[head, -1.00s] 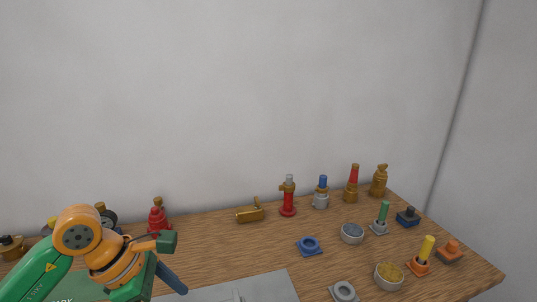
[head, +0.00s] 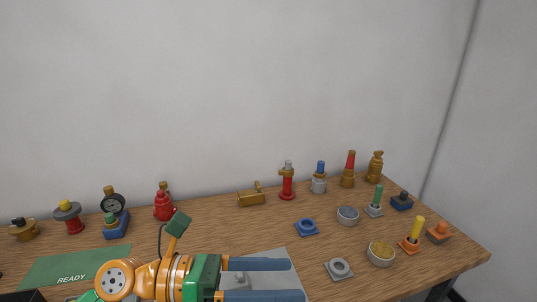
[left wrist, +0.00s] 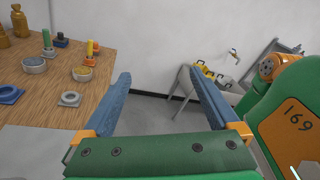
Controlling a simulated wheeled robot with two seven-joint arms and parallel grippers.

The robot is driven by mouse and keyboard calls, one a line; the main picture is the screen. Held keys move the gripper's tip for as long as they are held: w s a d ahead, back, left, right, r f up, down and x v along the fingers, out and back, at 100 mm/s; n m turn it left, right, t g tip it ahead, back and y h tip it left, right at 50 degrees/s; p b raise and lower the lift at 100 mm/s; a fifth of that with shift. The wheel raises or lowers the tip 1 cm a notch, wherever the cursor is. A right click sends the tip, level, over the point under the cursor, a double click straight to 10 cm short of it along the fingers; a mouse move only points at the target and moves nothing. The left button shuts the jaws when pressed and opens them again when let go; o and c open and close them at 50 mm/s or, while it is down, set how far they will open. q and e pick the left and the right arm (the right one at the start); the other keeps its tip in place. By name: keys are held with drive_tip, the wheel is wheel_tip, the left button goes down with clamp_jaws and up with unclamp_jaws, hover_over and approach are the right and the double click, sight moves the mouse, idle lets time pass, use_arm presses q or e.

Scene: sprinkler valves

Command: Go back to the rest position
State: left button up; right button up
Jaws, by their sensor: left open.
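My left gripper (head: 303,280) reaches in from the lower left in the head view, with its two blue fingers pointing right above the grey sheet (head: 283,259) on the wooden table. In the left wrist view the fingers (left wrist: 160,82) are spread wide with nothing between them. The far ends of the fingers point past the table edge toward the floor and wall. My right gripper is not seen in the head view. A green and orange arm part marked 169 shows at the right of the left wrist view.
A green mat (head: 65,268) marked READY lies at the table's left. Several valves and fittings, including a red hydrant-like one (head: 287,182), line the back. A grey plate (head: 338,269), a bowl of yellow bits (head: 381,254) and an orange-based post (head: 412,238) stand right of the gripper.

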use_arm(q)
drive_tip(key=w+a+r+n+t+h, duration=0.35)
drive_tip(key=r+n+t, duration=0.35)
drive_tip(key=n+t, duration=0.4)
drive_tip(key=w+a+f+n+t+y, duration=0.25)
drive_tip(key=n+t+y, duration=0.2)
drive_tip(key=n, duration=0.35)
drive_tip(key=w+a+f+n+t+y, duration=0.1)
drive_tip(key=w+a+n+t+y, duration=0.3)
drive_tip(key=n, duration=0.4)
drive_tip(key=a+f+n+g+y, duration=0.4)
drive_tip(key=a+f+n+y, duration=0.3)
drive_tip(key=f+n+y, duration=0.6)
drive_tip(key=s+a+f+n+g, duration=0.25)
drive_tip(key=s+f+g, duration=0.4)
drive_tip(key=f, duration=0.55)
drive_tip(key=s+d+f+n+g+h, duration=0.15)
drive_tip(key=s+f+n+g, duration=0.45)
drive_tip(key=s, duration=1)
wheel_tip(320, 180, down, 26)
drive_tip(key=s+m+g+b, duration=0.2)
drive_tip(key=m+b, duration=0.1)
drive_tip(key=b, duration=0.3)
drive_tip(key=s+a+f+g+b, duration=0.1)
drive_tip(key=s+f+b, duration=0.3)
drive_tip(key=s+f, duration=0.7)
wheel_tip(320, 180, down, 3)
drive_tip(key=shift+s+a+r, duration=0.15)
drive_tip(key=shift+s+a, duration=0.15)
drive_tip(key=shift+a, duration=0.2)
